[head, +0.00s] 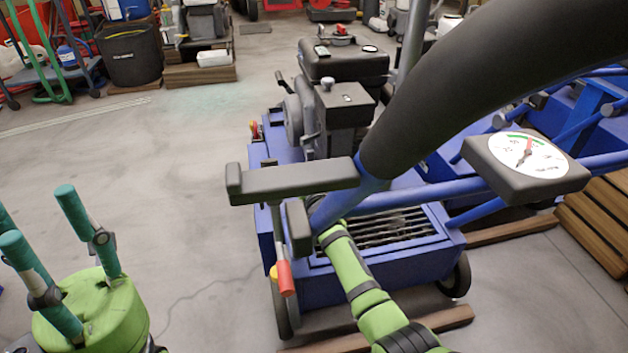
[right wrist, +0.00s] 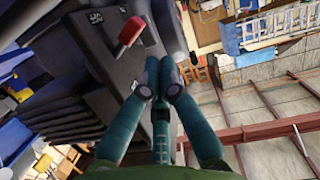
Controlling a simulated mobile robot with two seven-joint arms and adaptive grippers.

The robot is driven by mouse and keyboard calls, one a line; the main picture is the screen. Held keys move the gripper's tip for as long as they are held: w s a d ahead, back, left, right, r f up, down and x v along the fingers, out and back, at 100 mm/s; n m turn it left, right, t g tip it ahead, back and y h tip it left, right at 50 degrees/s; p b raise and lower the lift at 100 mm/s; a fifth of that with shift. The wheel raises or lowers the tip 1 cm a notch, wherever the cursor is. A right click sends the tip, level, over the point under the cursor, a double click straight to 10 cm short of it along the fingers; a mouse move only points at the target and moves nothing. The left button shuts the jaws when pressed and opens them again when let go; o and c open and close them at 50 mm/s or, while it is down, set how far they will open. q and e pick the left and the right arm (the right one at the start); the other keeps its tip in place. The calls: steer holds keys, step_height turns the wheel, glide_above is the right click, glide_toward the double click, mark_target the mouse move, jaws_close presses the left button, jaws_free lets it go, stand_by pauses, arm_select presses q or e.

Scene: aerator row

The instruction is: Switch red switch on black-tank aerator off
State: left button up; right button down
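The nearest aerator has a blue body (head: 375,275) and a black tank (head: 345,65) over a grey engine (head: 345,105). In the right wrist view a red switch (right wrist: 131,30) sticks up from a dark panel (right wrist: 108,65), left of and beyond my right fingertips, apart from them. Its on or off position is unclear. My right gripper (right wrist: 162,75) has its teal fingertips together with nothing visible between them. In the head view my right arm reaches behind the handle, which hides that gripper. My left gripper (head: 38,215) is open and empty at lower left, away from the aerator.
A dark handle bar (head: 290,180) and a thick black tube (head: 490,75) cross in front of the aerator. A gauge (head: 525,158) sits at right. A red-gripped lever (head: 285,277) hangs at the front. More blue machines stand at right.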

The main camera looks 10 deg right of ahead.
steer(key=shift+v, duration=2.95)
